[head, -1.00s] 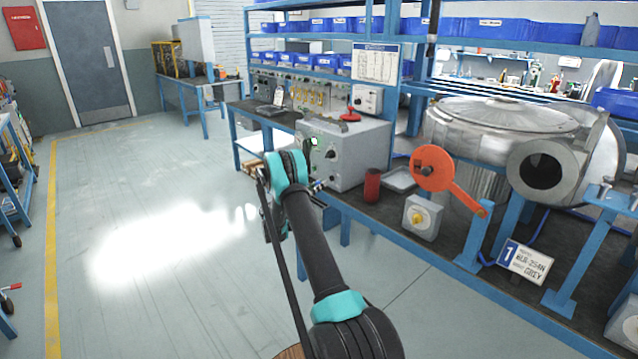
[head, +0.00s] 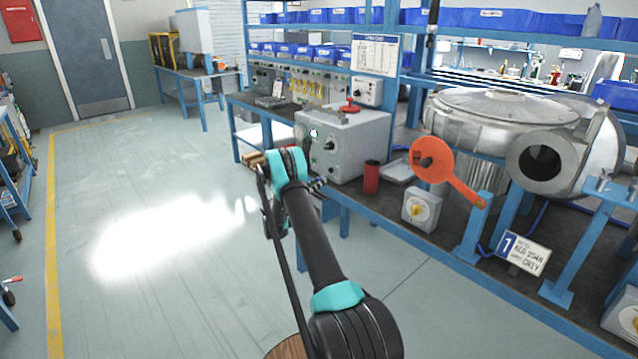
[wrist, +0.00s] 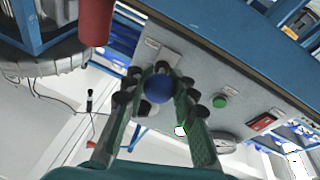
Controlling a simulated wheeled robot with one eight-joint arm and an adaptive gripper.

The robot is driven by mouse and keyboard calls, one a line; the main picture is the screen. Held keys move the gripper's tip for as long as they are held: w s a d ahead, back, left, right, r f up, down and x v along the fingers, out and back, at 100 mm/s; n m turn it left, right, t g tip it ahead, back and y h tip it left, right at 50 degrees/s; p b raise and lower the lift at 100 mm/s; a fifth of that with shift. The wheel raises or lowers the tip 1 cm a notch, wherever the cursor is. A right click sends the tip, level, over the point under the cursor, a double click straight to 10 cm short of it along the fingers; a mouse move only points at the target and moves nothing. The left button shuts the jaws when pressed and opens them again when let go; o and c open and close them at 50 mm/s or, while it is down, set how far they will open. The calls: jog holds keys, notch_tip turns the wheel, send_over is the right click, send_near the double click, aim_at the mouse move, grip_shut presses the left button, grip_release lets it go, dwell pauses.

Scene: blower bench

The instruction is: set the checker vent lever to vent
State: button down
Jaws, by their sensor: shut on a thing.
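The checker (head: 358,142) is a grey box on the bench in the head view. Its front panel also shows in the wrist view (wrist: 185,62), tilted. The vent lever's blue ball knob (wrist: 159,87) sits between the fingertips of my gripper (wrist: 165,92), in front of the panel. My gripper is shut on this knob. The lever's shaft and its vent mark are hidden or too small to read. In the head view my arm covers most of the gripper and the knob.
A green button (wrist: 220,102), a round gauge (wrist: 222,143) and a red display (wrist: 262,123) lie along the panel. A red can (head: 371,177) stands right of the checker. A yellow-knobbed box (head: 421,209) is farther right.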

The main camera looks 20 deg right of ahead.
jog(key=shift+f, duration=0.1)
jog(key=c, duration=1.2)
grip_release()
jog(key=shift+a, duration=0.1)
jog(key=v, duration=1.2)
